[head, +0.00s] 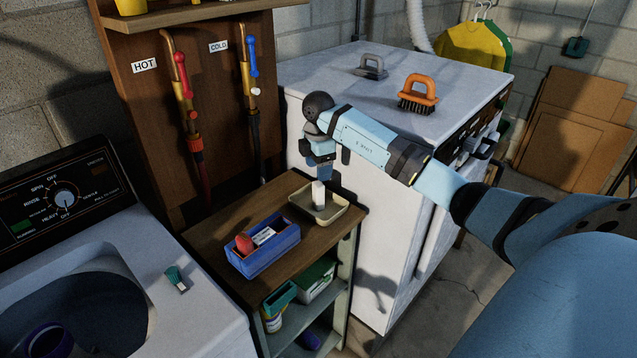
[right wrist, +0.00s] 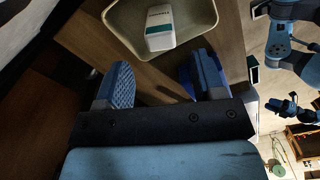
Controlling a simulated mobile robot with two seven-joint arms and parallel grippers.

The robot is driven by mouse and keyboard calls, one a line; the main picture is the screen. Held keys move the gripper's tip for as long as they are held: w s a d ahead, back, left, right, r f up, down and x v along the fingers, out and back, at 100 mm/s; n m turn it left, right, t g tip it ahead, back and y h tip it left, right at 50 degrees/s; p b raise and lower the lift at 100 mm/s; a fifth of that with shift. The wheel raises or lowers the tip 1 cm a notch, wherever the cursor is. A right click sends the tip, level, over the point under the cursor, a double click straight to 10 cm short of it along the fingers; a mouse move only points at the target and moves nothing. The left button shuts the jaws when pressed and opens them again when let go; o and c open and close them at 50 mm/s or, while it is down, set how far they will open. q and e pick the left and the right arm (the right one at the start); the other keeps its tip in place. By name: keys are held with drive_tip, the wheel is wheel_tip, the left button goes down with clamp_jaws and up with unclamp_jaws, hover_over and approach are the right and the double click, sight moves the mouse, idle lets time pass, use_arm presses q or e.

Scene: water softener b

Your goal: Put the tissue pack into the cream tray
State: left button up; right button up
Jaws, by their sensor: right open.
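The tissue pack (head: 318,196) is a small white block standing inside the cream tray (head: 342,214) on the wooden shelf top. In the right wrist view the pack (right wrist: 159,28), with a teal band at one end, is within the walls of the tray (right wrist: 125,35). My right gripper (head: 320,172) is above the tray. In the right wrist view its two blue fingers (right wrist: 162,82) are spread apart with nothing between them, clear of the pack. A small dark-blue gripper shape, probably my left gripper (right wrist: 287,106), shows far off in the right wrist view; its jaws are too small to read.
A blue bin (head: 264,258) holding a red item (head: 244,243) and a white labelled item stands beside the tray. A washer (head: 200,318) with a small brush (head: 177,280) is at left. A white machine (head: 372,235) stands close behind and right of the shelf.

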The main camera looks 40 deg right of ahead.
wheel_tip(320, 180, up, 6)
drive_tip(key=shift+f, duration=0.25)
idle(0.4)
